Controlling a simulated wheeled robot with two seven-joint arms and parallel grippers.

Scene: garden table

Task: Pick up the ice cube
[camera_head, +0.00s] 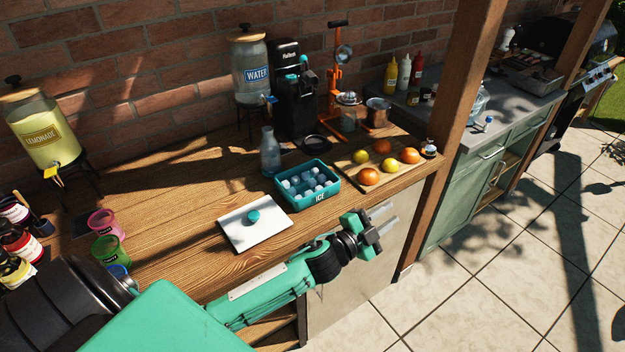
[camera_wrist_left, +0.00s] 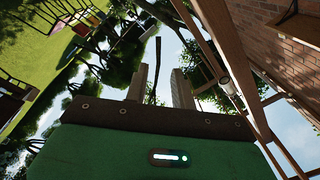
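Several pale ice cubes (camera_head: 308,182) lie in an open teal bin (camera_head: 317,200) marked ICE on the wooden counter. A white lid-like board with a teal knob (camera_head: 253,216) lies flat to the left of the bin. My left gripper (camera_head: 376,228) is beyond the counter's front edge, to the right of and nearer than the bin, touching nothing. Its fingers are apart and empty; they also show apart in the left wrist view (camera_wrist_left: 161,88), against trees and sky. My right gripper is not in view.
A cutting board with oranges and lemons (camera_head: 368,176) sits right of the bin. A glass bottle (camera_head: 270,152) stands behind it. Coloured cups (camera_head: 106,224) are at left. A wooden post (camera_head: 458,115) rises at the counter's right end. Bare counter (camera_head: 180,215) lies left of the board.

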